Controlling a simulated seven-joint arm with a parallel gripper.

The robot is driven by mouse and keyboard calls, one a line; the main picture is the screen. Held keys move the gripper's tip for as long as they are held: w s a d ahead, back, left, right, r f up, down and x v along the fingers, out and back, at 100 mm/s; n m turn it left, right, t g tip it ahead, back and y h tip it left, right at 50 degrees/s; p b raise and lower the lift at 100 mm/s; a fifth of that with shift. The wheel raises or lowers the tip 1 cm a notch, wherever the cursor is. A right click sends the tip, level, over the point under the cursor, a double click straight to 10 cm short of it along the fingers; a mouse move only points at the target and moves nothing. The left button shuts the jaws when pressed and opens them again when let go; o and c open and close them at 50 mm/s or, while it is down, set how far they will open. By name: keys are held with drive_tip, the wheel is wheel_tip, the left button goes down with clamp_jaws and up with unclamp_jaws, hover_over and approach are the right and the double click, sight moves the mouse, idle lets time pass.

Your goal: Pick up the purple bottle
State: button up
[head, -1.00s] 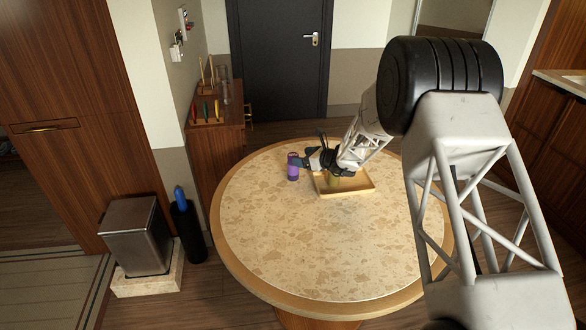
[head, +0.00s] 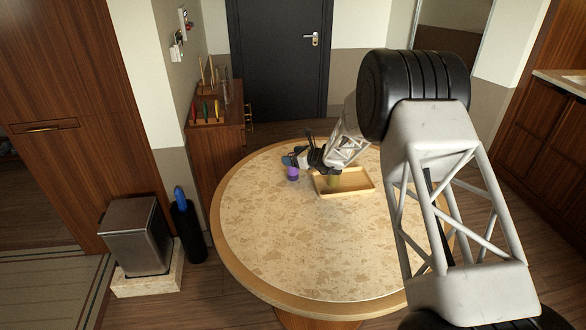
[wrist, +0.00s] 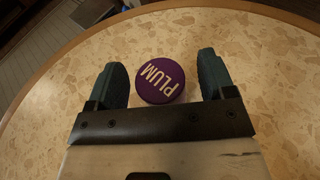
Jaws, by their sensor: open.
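The purple bottle (head: 293,174) stands upright near the far left edge of the round table. In the wrist view its round purple top (wrist: 160,82), lettered "PLUM", shows from above between the two fingers. My gripper (head: 289,160) is open over the bottle, with a fingertip on each side of it in the wrist view (wrist: 160,72). Gaps show between the bottle and both fingers. The bottle's lower body is hidden in the wrist view.
A shallow wooden tray (head: 360,188) sits just right of the bottle, under my arm, with a yellow-green item (head: 333,181) in it. The front of the round table (head: 310,250) is clear. A wooden cabinet (head: 217,140) stands beyond the table's left edge.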

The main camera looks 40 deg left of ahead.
drive_tip(key=shift+c, duration=0.4)
drive_tip(key=c, duration=1.3)
drive_tip(key=shift+r, duration=0.15)
drive_tip(key=shift+r, duration=0.55)
wheel_tip(320, 180, up, 2)
drive_tip(key=shift+r, duration=0.1)
drive_tip(key=s+d, duration=0.3)
drive_tip(key=s+d+r, duration=0.1)
drive_tip(key=s+d, duration=0.7)
drive_tip(key=shift+s+d+r, duration=0.15)
drive_tip(key=shift+r, duration=0.05)
drive_tip(key=shift+r, duration=0.15)
drive_tip(key=shift+r, duration=1.35)
